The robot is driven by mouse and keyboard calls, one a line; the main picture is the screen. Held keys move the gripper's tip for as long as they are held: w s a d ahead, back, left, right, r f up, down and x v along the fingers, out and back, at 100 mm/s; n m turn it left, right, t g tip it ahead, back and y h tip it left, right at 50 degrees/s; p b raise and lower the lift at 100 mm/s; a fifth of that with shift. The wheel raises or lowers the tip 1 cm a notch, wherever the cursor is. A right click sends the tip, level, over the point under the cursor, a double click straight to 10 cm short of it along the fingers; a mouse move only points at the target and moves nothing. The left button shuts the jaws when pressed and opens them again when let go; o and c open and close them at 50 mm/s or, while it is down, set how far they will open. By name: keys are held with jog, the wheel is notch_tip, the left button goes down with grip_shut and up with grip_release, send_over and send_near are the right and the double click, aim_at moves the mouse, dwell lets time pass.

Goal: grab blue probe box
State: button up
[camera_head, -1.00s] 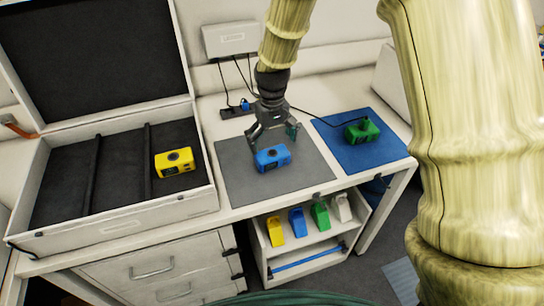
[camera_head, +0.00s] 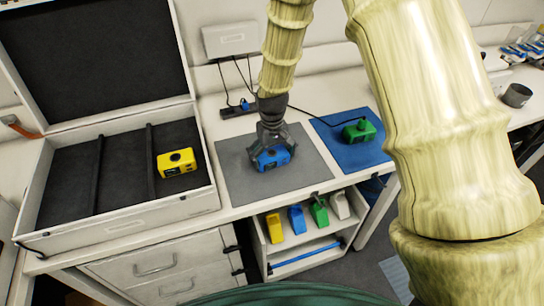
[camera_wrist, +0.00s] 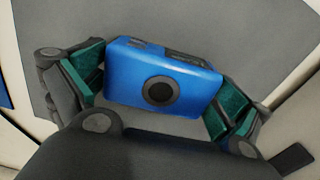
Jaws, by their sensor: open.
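The blue probe box (camera_head: 272,158) lies on the grey mat (camera_head: 306,165) on the white bench. It has a round black knob on top, which also shows on the box in the wrist view (camera_wrist: 166,88). My gripper (camera_head: 271,150) is directly over the box, pointing down. In the wrist view my gripper (camera_wrist: 163,95) is open, with one green-padded finger at each end of the box. The pads are very close to the box ends; I cannot tell whether they touch.
An open white case (camera_head: 130,226) with a yellow box (camera_head: 177,163) in it is at left. A green box (camera_head: 359,131) with a cable sits on a blue mat (camera_head: 372,155) at right. A low shelf (camera_head: 302,253) holds several coloured holders below the bench.

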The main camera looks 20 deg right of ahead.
jog(key=c, duration=1)
jog(key=shift+r, duration=0.15)
